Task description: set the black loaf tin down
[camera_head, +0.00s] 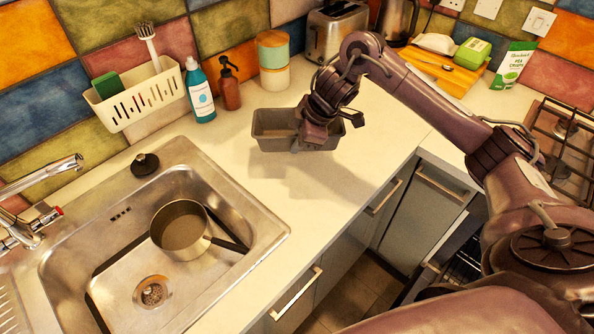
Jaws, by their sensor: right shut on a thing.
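The black loaf tin (271,144), dark grey in this light, is over the pale worktop (260,190) between the sink and the toaster. It is about level, with its open top up. My right gripper (300,142) is shut on the tin's right-hand part, and the wrist hides some of that end. A soft shadow lies on the worktop in front of the tin, and the tin looks a little above the surface, though the gap is hard to judge. My left gripper is not in view.
A soap bottle (200,92), brown pump bottle (229,85) and stacked canisters (274,62) stand behind the tin. A toaster (335,32) is behind my wrist. The sink (95,255) holds a saucepan (180,231). The worktop in front of the tin is clear.

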